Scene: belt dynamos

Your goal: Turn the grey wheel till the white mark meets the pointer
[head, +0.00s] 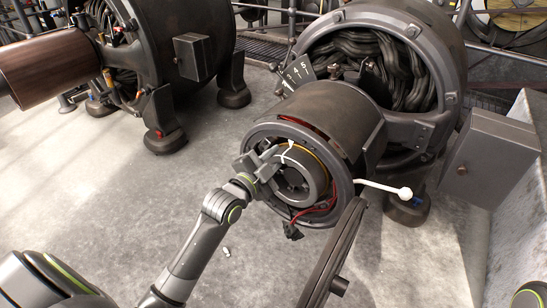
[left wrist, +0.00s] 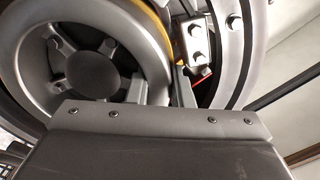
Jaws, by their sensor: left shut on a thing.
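The grey wheel (head: 293,182) sits in the round open end of the near dynamo. A thin white mark (head: 286,157) shows at the top of the wheel, close to a yellow ring. My left gripper (head: 264,161) reaches in from the lower left and is shut on the wheel's upper left rim. My right gripper is out of view.
A white-knobbed lever (head: 385,188) sticks out right of the housing (head: 325,115). A dark belt wheel (head: 335,255) stands in front, and red wires (head: 322,207) hang below the grey wheel. A second dynamo (head: 200,30) stands back left. The floor (head: 110,185) at left is clear.

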